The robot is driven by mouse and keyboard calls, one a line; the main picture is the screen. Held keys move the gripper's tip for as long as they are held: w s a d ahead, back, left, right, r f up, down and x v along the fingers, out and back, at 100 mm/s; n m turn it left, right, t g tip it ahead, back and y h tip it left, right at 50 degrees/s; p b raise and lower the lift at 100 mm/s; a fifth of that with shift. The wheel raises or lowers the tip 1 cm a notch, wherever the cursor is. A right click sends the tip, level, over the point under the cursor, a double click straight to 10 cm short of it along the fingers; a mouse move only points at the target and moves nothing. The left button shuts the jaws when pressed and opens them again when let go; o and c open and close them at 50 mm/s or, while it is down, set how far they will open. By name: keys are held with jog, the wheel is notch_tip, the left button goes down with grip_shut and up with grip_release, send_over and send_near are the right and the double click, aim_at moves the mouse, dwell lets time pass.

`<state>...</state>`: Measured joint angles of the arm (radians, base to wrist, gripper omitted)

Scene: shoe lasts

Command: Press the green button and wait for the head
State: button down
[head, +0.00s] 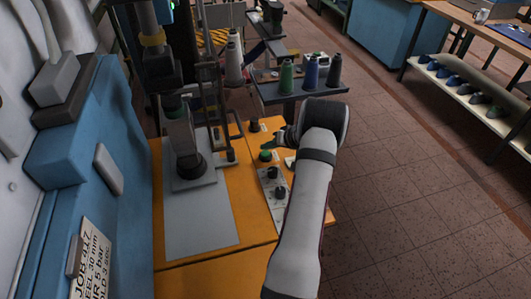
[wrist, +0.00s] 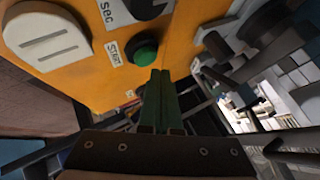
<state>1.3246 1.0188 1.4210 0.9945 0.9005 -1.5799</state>
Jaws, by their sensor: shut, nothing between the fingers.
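The green button (head: 265,155) sits in a dark ring on the orange table of the press. In the wrist view the green button (wrist: 143,52) is beside a label reading "Start". My gripper (head: 268,141) is shut and empty, close to the button. In the wrist view its fingertips (wrist: 160,73) are just below and right of the button; I cannot tell whether they touch it. The press head (head: 177,125) is a grey and dark upright cylinder standing over a dark base on a grey plate (head: 205,225).
A grey panel with black knobs (head: 280,193) lies in front of the button. Another dark button (head: 254,126) sits behind it. A shelf with thread spools (head: 311,72) stands beyond my arm. The tiled floor at right is clear.

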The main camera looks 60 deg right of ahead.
aim_at(268, 155)
jog(key=shift+f, duration=0.15)
dwell(0.7)
jog(key=shift+f, duration=0.3)
jog(key=shift+f, duration=0.5)
dwell(0.5)
jog(key=shift+r, duration=0.95)
jog(key=shift+r, duration=2.5)
